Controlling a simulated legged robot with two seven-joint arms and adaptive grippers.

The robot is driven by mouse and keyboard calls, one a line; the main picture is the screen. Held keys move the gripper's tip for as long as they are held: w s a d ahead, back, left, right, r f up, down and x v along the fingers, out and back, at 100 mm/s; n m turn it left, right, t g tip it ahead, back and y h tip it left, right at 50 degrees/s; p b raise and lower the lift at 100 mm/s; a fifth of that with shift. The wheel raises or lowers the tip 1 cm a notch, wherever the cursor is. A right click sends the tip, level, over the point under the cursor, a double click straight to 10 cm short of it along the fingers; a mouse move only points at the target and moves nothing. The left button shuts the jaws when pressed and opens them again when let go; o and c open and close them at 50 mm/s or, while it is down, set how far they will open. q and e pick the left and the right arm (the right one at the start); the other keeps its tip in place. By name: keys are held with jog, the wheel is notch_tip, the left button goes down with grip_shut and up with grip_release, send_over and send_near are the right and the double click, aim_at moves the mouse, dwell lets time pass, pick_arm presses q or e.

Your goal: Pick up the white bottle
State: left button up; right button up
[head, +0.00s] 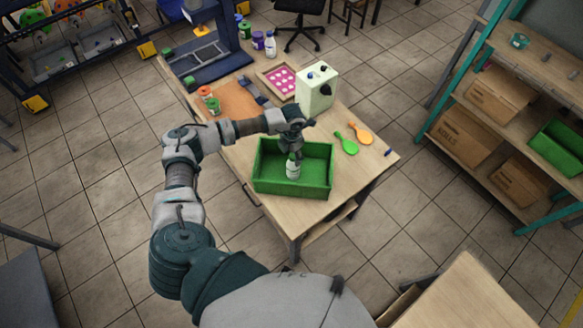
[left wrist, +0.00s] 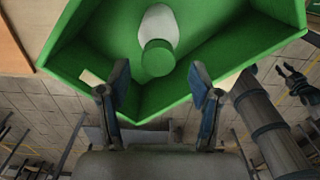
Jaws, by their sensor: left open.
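A white bottle (head: 293,168) stands in the green crate (head: 262,180) on the table in the head view. In the left wrist view, the bottle (left wrist: 159,24) shows with its green cap (left wrist: 157,58) toward me. My left gripper (head: 291,148) is directly above the bottle and partly hides its top. In the left wrist view, its two fingers (left wrist: 160,82) are apart with nothing between them, and the cap lies just beyond the gap. A dark clawed shape at the right edge of that view may be my right gripper (left wrist: 297,84); its state is unclear.
A green spoon (head: 346,144) and an orange spoon (head: 361,133) lie right of the crate. A pale green box machine (head: 317,88) stands behind. Another white bottle (head: 270,46) stands at the table's far end, beside purple and green containers.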

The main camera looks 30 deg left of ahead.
aim_at(293, 165)
pick_arm(q)
notch_tip(293, 165, down, 2)
jog(key=shift+w+d+f, duration=0.1)
jog(key=shift+d, duration=0.05)
jog(key=shift+f, duration=0.25)
pick_arm(e)
jog(key=shift+d+r, duration=0.3)
jog(key=shift+d, duration=0.5)
pick_arm(q)
jog(key=shift+a, duration=0.25)
grip_shut()
jog(key=shift+d, duration=0.1)
pick_arm(e)
jog(key=shift+a, duration=0.35)
